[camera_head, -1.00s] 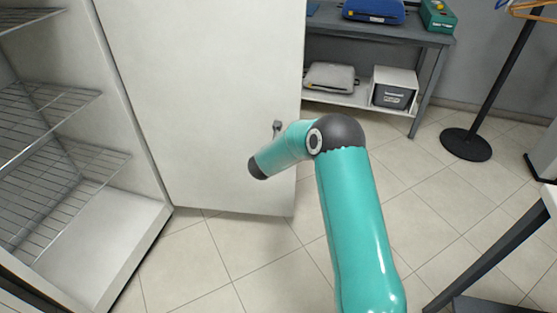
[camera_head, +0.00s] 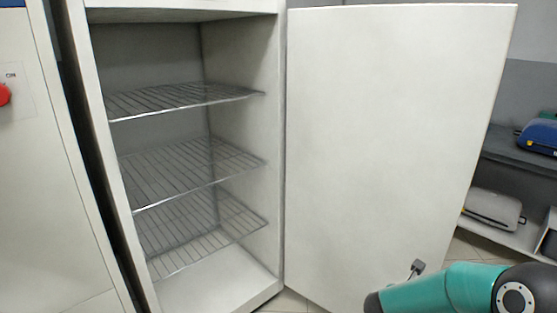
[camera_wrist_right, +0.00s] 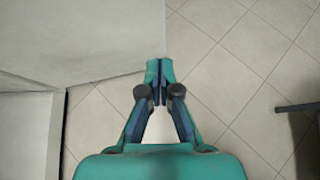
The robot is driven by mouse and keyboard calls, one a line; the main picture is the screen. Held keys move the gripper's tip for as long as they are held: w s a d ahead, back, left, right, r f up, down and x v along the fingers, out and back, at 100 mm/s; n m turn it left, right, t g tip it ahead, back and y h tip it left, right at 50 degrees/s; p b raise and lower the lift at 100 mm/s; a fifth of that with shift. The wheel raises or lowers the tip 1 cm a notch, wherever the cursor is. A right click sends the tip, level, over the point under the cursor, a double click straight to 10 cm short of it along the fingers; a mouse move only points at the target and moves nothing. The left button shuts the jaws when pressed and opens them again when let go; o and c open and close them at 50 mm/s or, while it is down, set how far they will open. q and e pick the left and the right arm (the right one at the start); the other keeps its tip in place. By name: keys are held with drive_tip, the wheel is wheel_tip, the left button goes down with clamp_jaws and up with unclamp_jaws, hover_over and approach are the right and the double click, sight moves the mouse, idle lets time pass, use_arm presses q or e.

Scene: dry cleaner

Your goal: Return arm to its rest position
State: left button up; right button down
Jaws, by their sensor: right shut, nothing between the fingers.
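My right arm (camera_head: 450,290) is teal with dark joints and shows at the bottom right of the head view, in front of the lower part of an open cabinet door. Its gripper is not visible in the head view. In the right wrist view my right gripper (camera_wrist_right: 159,82) is shut and empty, pointing over the tiled floor close to the white door (camera_wrist_right: 80,40). My left gripper is in neither view.
The open white cabinet (camera_head: 270,150) has several empty wire shelves (camera_head: 190,98). Its door (camera_head: 390,140) stands swung out to the right, with a small dark latch (camera_head: 417,267). A grey shelf unit (camera_head: 515,150) holds a blue case (camera_head: 540,135). A machine with a red knob (camera_head: 4,94) is at left.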

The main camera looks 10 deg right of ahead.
drive_tip(key=s+a+f+m+g+y, duration=0.4)
drive_tip(key=s+a+f, duration=0.4)
drive_tip(key=f, duration=0.4)
drive_tip(key=s+a+f+m+g+y, duration=0.1)
drive_tip(key=s+a+f+m+y, duration=0.25)
drive_tip(key=a+m, duration=0.35)
drive_tip(key=s+a+f+m+y, duration=0.3)
drive_tip(key=s+a+m, duration=0.2)
drive_tip(key=a, duration=0.4)
drive_tip(key=s+a+f+m+g+y, duration=0.1)
drive_tip(key=s+a+f+m+y, duration=0.3)
drive_tip(key=a+m, duration=0.4)
wheel_tip(320, 180, up, 14)
drive_tip(key=m+t+p, duration=0.1)
drive_tip(key=p, duration=1.4)
drive_tip(key=shift+s+m+h, duration=0.3)
drive_tip(key=shift+s+h, duration=0.1)
drive_tip(key=shift+h, duration=0.05)
drive_tip(key=shift+a, duration=0.1)
